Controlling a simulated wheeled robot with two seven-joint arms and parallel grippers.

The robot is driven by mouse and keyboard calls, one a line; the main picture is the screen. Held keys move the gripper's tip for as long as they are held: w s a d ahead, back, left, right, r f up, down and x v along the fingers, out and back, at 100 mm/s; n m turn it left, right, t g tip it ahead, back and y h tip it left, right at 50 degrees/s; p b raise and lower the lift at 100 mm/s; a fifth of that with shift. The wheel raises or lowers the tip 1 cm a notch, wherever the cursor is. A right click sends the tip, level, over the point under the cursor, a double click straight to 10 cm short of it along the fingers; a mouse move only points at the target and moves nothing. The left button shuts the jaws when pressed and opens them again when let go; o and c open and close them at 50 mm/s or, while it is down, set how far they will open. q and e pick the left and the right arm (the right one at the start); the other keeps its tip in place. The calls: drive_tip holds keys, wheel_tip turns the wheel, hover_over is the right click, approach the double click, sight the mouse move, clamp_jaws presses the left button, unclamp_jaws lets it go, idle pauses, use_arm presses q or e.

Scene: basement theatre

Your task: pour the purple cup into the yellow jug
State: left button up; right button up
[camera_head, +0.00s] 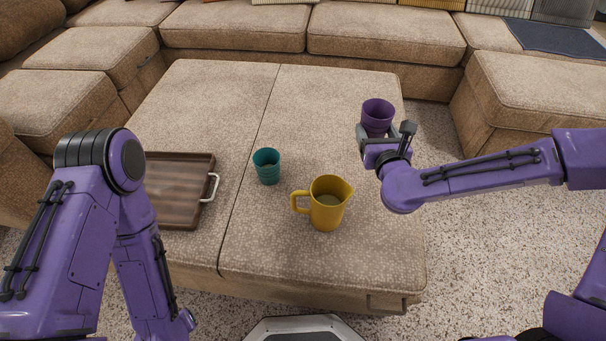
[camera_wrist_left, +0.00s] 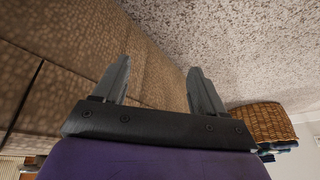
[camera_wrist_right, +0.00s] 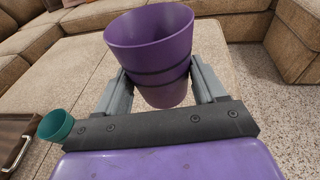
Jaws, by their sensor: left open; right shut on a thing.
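The purple cup (camera_head: 377,116) is upright in my right gripper (camera_head: 385,133), near the far right corner of the ottoman. The right wrist view shows the purple cup (camera_wrist_right: 152,50) between the two fingers of the right gripper (camera_wrist_right: 162,88), which are shut on it. The inside bottom of the cup is hidden.
A teal cup (camera_head: 267,166) stands on the ottoman (camera_head: 330,100) behind and left of the jug; it also shows in the right wrist view (camera_wrist_right: 56,125). A brown tray (camera_head: 180,190) with a metal handle lies at the left. A sofa (camera_head: 235,25) surrounds the far side.

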sight(373, 133)
use_arm(q)
drive_tip(key=o, duration=0.3)
wheel_tip(373, 133, up, 2)
drive_tip(key=shift+w+a+r+p, duration=0.1)
drive_tip(key=shift+r+p, duration=0.15)
drive_tip(key=shift+p, duration=0.85)
use_arm(e)
drive_tip(key=shift+w+d+f+n+y, duration=0.2)
drive_tip(key=shift+w+f+y, duration=0.1)
drive_tip(key=shift+w, duration=0.35)
drive_tip(key=shift+w+d+f+n+y, duration=0.1)
drive_tip(key=shift+w+f+n+y, duration=0.15)
drive_tip(key=shift+w, duration=0.35)
drive_tip(key=f+n+y+p, duration=0.2)
drive_tip(key=y, duration=0.1)
drive_tip(key=shift+w+f+g, duration=0.15)
drive_tip(key=shift+w+g, duration=0.2)
drive_tip(key=shift+g, duration=0.05)
drive_tip(key=s+a+f+n+g+y+p, duration=0.2)
drive_tip(key=s+f+n+g+y+p, duration=0.2)
drive_tip(key=n+y, duration=0.4)
drive_tip(key=shift+f+g, duration=0.75)
drive_tip(key=shift+g, duration=0.15)
use_arm(q)
wheel_tip(373, 133, up, 6)
drive_tip(key=shift+r, duration=0.15)
use_arm(e)
drive_tip(key=shift+s+f+n+g+y, duration=0.2)
drive_tip(key=shift+s+n+g+y, duration=0.1)
drive_tip(key=shift+y, duration=0.25)
